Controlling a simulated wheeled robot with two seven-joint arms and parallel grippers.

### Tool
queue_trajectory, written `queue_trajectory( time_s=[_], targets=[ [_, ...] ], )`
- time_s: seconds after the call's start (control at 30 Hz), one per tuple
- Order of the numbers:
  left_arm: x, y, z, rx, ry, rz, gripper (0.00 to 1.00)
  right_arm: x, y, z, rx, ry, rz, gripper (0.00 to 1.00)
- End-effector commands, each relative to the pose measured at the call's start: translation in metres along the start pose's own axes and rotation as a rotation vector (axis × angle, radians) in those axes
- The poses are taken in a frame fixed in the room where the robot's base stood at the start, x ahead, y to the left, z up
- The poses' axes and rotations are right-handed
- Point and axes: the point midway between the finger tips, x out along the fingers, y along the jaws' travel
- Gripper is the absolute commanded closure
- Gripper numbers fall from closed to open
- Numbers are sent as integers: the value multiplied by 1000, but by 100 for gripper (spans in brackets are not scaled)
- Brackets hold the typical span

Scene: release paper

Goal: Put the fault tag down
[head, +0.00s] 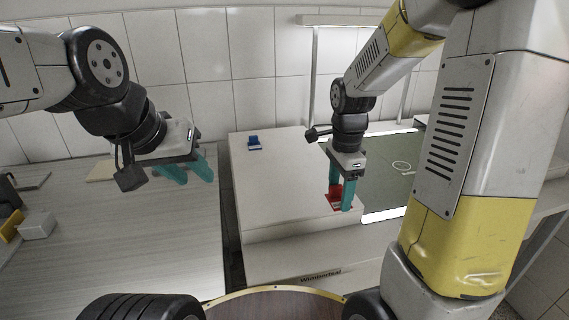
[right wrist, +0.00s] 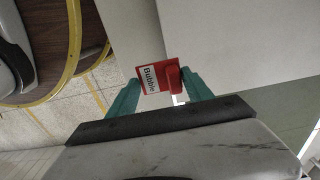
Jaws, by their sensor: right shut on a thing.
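The fault tag (head: 334,197) is a red piece with a white label reading "Bubble". It also shows in the right wrist view (right wrist: 151,78), between the teal fingers. My right gripper (head: 341,200) is shut on it, fingers pointing down, at the front right part of the white worktop (head: 285,190). I cannot tell whether the tag touches the worktop. My left gripper (head: 195,180) is empty, its teal fingers apart, above the left table.
A small blue item (head: 254,143) stands at the back of the white worktop. A green panel (head: 390,180) with a bright strip along its edge lies right of the tag. The left table (head: 120,240) holds a white block (head: 38,225). The worktop's middle is clear.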

Motion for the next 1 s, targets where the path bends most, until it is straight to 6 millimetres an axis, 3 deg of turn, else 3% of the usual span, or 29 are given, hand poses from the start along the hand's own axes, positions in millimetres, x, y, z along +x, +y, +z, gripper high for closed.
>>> queue_trajectory(
  time_s=[0.3,0.5,0.73,1.0],
  targets=[
    [0,0,0,0,0,0,64,9,-86,11,-2,0,0,80],
    [0,0,0,0,0,0,64,13,-129,16,-2,0,0,80],
    [0,0,0,0,0,0,64,17,-144,18,-1,-1,1,80],
    [0,0,0,0,0,0,64,48,-143,18,-1,0,2,80]
  ],
)
